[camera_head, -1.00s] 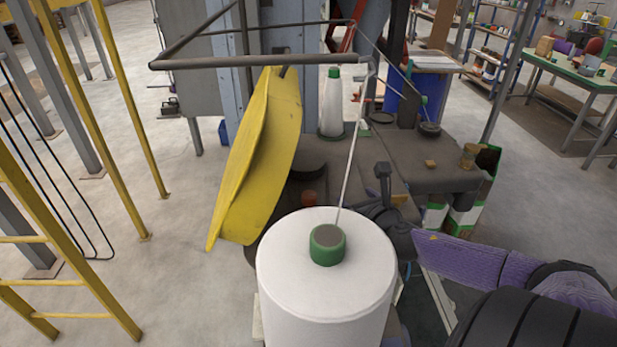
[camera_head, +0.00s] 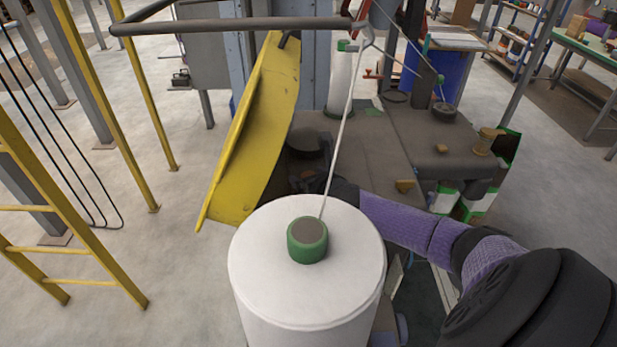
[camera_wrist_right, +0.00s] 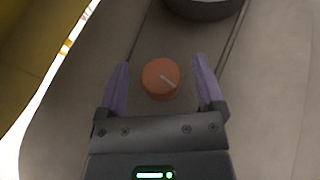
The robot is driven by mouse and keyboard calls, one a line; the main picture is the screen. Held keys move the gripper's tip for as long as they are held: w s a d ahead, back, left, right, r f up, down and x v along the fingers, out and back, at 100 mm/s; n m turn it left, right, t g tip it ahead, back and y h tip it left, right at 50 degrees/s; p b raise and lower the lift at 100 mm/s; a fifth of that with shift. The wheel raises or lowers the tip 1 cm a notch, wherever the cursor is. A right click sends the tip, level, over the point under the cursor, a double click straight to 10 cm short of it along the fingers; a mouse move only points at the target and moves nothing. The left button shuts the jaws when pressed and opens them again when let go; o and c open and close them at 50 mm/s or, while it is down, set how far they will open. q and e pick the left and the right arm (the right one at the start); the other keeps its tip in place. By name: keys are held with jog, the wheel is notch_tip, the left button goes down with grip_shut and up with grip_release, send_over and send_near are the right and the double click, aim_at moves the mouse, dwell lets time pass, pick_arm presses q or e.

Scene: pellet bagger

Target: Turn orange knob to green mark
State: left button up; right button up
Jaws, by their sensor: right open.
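The orange knob (camera_wrist_right: 161,77) is round, with a pale pointer line running from near its middle toward the lower right. It sits on a grey-brown surface. My right gripper (camera_wrist_right: 162,63) is open, with one purple finger on each side of the knob and a visible gap on both sides. In the head view my right gripper (camera_head: 335,188) is dark and partly hidden behind the white spool; the knob is hidden there. I cannot make out a green mark beside the knob. My left gripper is in neither view.
A large white thread spool (camera_head: 305,285) with a green cap stands close in front of the machine table (camera_head: 385,150). A yellow guard (camera_head: 250,140) rises left of my right gripper. A dark round part (camera_wrist_right: 205,6) lies just beyond the knob.

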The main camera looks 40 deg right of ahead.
jog(key=shift+w+d+f, duration=0.1)
jog(key=shift+w, duration=0.15)
grip_shut()
